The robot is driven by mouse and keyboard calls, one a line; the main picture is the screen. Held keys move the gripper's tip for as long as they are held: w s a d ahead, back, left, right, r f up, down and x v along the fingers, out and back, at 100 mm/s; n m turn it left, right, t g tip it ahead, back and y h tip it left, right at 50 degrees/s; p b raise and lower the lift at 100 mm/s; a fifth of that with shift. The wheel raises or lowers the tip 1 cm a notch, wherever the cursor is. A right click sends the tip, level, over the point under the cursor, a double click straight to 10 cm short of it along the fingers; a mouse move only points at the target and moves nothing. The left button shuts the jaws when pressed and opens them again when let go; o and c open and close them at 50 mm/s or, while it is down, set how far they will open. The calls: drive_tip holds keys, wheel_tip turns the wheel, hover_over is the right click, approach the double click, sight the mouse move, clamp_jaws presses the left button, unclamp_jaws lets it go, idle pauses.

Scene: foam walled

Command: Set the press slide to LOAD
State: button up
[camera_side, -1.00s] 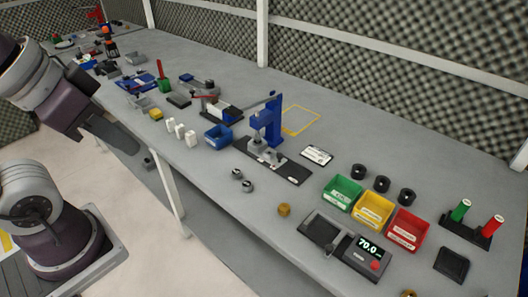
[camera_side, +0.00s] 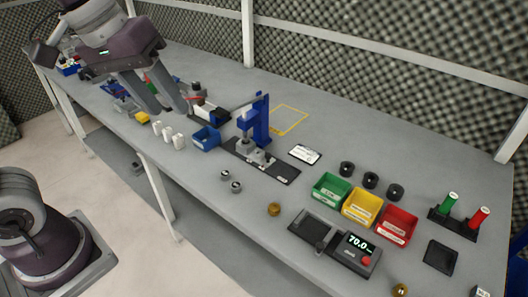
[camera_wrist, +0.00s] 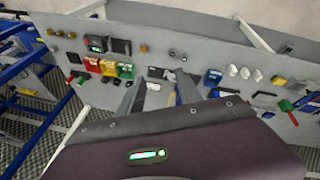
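The blue press (camera_side: 262,122) stands upright on a dark base plate (camera_side: 280,171) near the middle of the bench. A small grey slide part (camera_side: 257,156) sits on the base in front of the column; its lettering is too small to read. My gripper (camera_side: 168,111) is above the bench, left of the press and apart from it. Its two fingers are spread with nothing between them. In the wrist view the fingers of my gripper (camera_wrist: 161,76) also stand apart, and they partly hide the press area.
A blue bin (camera_side: 206,139) and several white pieces stand left of the press. A white card (camera_side: 305,154) lies to its right. Green (camera_side: 331,190), yellow (camera_side: 362,207) and red (camera_side: 396,228) bins stand further right. Two small round parts (camera_side: 230,181) lie in front.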

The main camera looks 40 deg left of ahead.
drive_tip(key=w+f+n+g, duration=0.1)
drive_tip(key=w+f+n, duration=0.35)
drive_tip(key=w, duration=0.85)
drive_tip(key=n+g+y, duration=0.1)
drive_tip(key=n+y, duration=0.4)
approach(269, 155)
drive_tip(key=f, duration=0.1)
drive_tip(key=x, duration=0.6)
drive_tip(key=shift+w+a, duration=0.1)
drive_tip(key=shift+a, duration=0.1)
drive_tip(key=shift+w+a+f, duration=0.1)
drive_tip(key=shift+a+f, duration=0.1)
drive_tip(key=shift+f, duration=0.35)
clamp_jaws()
drive_tip(key=shift+r, duration=0.1)
